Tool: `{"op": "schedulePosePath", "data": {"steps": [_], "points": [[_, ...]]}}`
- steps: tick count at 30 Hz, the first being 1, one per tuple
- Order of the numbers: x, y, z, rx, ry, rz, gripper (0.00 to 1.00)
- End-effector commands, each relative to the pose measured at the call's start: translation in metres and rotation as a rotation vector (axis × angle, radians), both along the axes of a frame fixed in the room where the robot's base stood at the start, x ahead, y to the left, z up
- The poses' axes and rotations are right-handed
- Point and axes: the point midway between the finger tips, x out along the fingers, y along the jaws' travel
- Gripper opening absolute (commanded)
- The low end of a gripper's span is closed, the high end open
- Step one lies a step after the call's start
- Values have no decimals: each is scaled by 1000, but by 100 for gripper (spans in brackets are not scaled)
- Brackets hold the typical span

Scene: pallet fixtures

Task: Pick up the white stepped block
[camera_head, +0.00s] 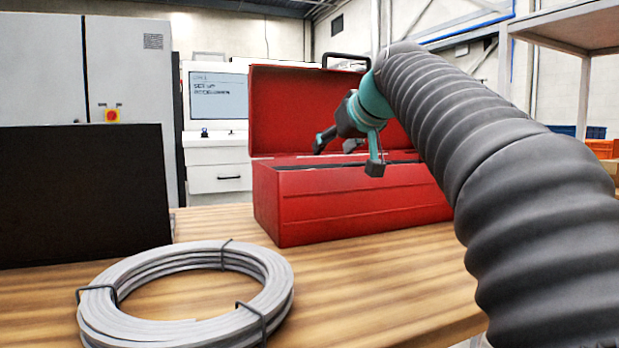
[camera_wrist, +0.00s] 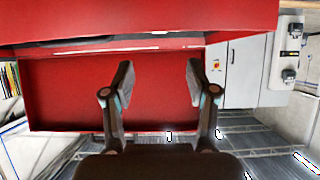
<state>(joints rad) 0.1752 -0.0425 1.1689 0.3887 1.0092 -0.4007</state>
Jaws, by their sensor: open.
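I cannot make out a white stepped block in either view. A red toolbox (camera_head: 350,205) stands open on the wooden table, and its inside is mostly hidden from the head camera. My gripper (camera_head: 348,155) is over the toolbox opening, in front of the raised lid (camera_head: 290,110). In the wrist view my gripper (camera_wrist: 159,78) has its two fingers apart with nothing between them. The red toolbox (camera_wrist: 150,20) fills the top there, and the lid (camera_wrist: 75,90) lies beyond the fingers. A small pale patch shows along the dark opening; I cannot tell what it is.
A coil of grey cable (camera_head: 110,320) lies on the wooden table (camera_head: 375,285) at front left. A black panel (camera_head: 80,195) stands behind it. A grey cabinet (camera_head: 130,90) and a machine with a screen (camera_head: 218,95) stand behind. Table in front of the toolbox is clear.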

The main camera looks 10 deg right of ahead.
Motion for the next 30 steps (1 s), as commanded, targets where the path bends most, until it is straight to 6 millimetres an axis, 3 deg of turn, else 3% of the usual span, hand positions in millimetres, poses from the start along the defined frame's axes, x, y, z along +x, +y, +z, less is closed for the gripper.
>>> {"op": "schedulePosePath", "data": {"steps": [9, 20, 30], "points": [[49, 10, -28, 0, 3, 2, 58], [67, 11, -38, 1, 3, -2, 58], [103, 17, -58, 0, 2, -2, 58]]}}
